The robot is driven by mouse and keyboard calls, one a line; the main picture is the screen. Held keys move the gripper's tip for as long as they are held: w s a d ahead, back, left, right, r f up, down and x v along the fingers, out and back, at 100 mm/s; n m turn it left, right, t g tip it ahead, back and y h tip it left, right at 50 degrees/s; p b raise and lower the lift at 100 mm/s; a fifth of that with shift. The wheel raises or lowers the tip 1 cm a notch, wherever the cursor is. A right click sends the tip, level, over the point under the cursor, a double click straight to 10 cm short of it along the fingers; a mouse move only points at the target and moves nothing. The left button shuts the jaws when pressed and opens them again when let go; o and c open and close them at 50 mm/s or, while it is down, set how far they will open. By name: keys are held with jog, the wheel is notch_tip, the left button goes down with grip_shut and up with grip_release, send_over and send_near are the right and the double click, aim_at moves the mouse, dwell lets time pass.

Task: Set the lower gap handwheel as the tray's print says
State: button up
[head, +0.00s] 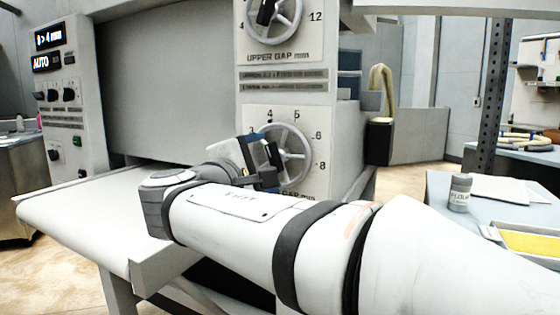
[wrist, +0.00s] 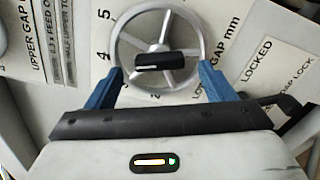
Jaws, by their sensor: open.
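The lower gap handwheel (head: 296,139) is a grey spoked wheel on the machine's right column. Printed numbers 4, 5, 6 and 8 ring it in the head view. In the wrist view the wheel (wrist: 116,45) has a black bar across its hub; I cannot tell its exact setting. My gripper (head: 264,160) is open in front of the wheel and hides part of it. In the wrist view my gripper's blue fingers (wrist: 157,77) stand apart, on either side of the wheel's near part; contact is unclear. A tray (head: 492,232) with a yellow inside lies lower right; no print on it is readable.
The upper gap handwheel (head: 297,22) is above. A label reading LOCKED (wrist: 259,59) is beside the lower wheel. A panel display (head: 48,37) is at left. The white machine bed (head: 75,205) spans the left. A grey jar (head: 460,193) stands near the tray.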

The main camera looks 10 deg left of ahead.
jog(key=v, duration=0.5)
jog(key=shift+s+p, duration=0.3)
jog(key=shift+s, duration=0.15)
jog(key=shift+a, duration=0.1)
jog(key=w+d+f+m+g+h+p, duration=0.1)
jog(key=d+f+m+g+p, duration=0.2)
jog(key=d, duration=0.4)
jog(key=w+d+f+m+g+p, duration=0.1)
jog(key=d+g+p, duration=0.25)
jog(key=d, duration=0.35)
jog(key=w+d+f+m+g+h+p, duration=0.1)
jog(key=d+m+g+p, duration=0.1)
jog(key=d+p, duration=0.35)
jog(key=s+d+f+m+g+y+p, duration=0.2)
jog(key=s+d+m+g+y+p, duration=0.1)
jog(key=s+d+m+p, duration=0.2)
jog(key=s+d+f+m+g+y+p, duration=0.2)
jog(key=s+d+m+g+y+p, duration=0.1)
jog(key=s+d+m+p, duration=0.3)
jog(key=s+d+m, duration=0.2)
jog(key=s, duration=0.1)
jog(key=shift+s+f+p, duration=0.2)
jog(key=shift+f+p, duration=0.1)
jog(key=shift+f, duration=0.05)
